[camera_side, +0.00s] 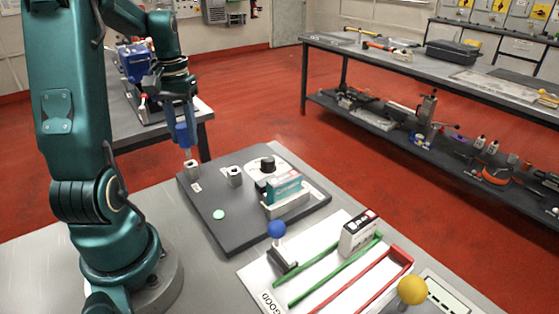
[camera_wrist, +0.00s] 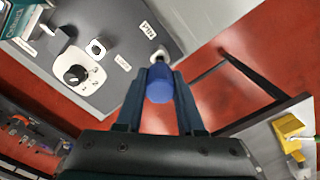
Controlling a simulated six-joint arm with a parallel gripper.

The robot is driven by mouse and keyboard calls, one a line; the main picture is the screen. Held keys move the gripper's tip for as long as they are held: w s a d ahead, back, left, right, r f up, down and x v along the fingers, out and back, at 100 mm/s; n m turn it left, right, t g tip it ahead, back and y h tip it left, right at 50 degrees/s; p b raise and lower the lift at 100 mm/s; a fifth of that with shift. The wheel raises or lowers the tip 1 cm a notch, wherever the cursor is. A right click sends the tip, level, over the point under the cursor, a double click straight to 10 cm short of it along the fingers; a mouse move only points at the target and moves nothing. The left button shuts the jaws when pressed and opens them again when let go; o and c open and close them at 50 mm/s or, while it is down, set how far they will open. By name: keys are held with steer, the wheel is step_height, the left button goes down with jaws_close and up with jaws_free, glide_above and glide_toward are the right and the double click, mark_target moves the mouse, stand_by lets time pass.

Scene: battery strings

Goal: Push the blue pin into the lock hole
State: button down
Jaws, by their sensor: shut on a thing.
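My gripper (camera_side: 187,128) is shut on the blue pin (camera_side: 182,134), pointing down over the far-left corner of the dark board (camera_side: 230,238). The pin's blue head also shows between the fingers in the wrist view (camera_wrist: 159,86). Below it is a small pale block (camera_side: 192,170), beside a label reading PIN (camera_wrist: 147,28). The pin's lower end is at or just above this block; I cannot tell whether it is inside. A second pale block with a dark square hole (camera_side: 235,175) stands to the right; it also shows in the wrist view (camera_wrist: 96,47), with a small blurred label nearby.
A round dial with a black knob (camera_side: 267,164) and a teal box in a grey holder (camera_side: 284,194) stand on the board. A pale green disc (camera_side: 218,214) is near its left edge. A blue-ball lever (camera_side: 277,230) and coloured rails stand in front.

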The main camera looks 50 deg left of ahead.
steer(key=shift+r, duration=2.45)
steer(key=shift+r, duration=0.1)
steer(key=w+d+m, duration=0.2)
steer(key=w+d, duration=0.5)
steer(key=d, duration=0.1)
steer(key=shift+r, duration=0.3)
steer(key=shift+f, duration=0.1)
steer(key=shift+f, duration=2.8)
steer(key=shift+f, duration=2.4)
